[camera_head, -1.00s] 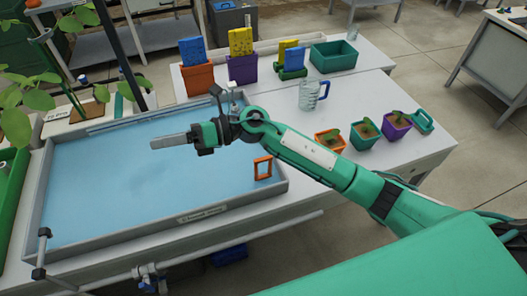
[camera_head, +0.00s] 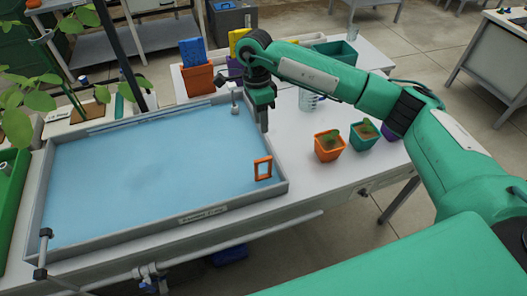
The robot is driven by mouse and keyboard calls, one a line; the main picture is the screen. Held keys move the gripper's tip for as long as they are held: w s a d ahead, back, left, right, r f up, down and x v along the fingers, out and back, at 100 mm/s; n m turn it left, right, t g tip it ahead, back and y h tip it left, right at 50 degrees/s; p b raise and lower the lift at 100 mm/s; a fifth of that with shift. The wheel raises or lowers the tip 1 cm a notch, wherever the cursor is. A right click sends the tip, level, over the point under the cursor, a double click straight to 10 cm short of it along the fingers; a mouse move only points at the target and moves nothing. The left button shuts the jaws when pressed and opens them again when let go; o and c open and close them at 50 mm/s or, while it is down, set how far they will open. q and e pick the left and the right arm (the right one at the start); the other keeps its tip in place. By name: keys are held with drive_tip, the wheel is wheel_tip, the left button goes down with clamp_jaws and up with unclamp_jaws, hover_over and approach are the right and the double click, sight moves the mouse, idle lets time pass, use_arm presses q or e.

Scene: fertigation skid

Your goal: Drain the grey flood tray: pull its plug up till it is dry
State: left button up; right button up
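The grey flood tray (camera_head: 150,228) lies on the bench with blue water across its floor. An upright orange loop handle (camera_head: 263,169), which looks like the plug's pull, stands in the tray's near right corner. Its lower end is under or at the water, so I cannot see the seat. My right gripper (camera_head: 264,126) points down over the tray's right rim, behind and apart from the orange handle. Its fingers show edge-on as one bar, with nothing visible in them; I cannot tell their opening. My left gripper is out of view.
A small grey-white fitting (camera_head: 234,100) stands at the tray's far right corner. An orange pot (camera_head: 327,146) and a teal pot (camera_head: 363,136) with seedlings stand right of the tray. A clear jug (camera_head: 310,101) is partly behind my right arm. Pipes run below the tray's front.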

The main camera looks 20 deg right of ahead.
drive_tip(key=shift+s+f+p, duration=0.4)
drive_tip(key=shift+f+p, duration=0.2)
drive_tip(key=shift+f, duration=1.4)
drive_tip(key=shift+s+f+p, duration=0.4)
drive_tip(key=shift+f+p, duration=0.15)
drive_tip(key=shift+f, duration=1.4)
drive_tip(key=shift+s+f+p, duration=0.4)
drive_tip(key=shift+f+p, duration=0.2)
drive_tip(key=shift+f, duration=1.4)
clamp_jaws()
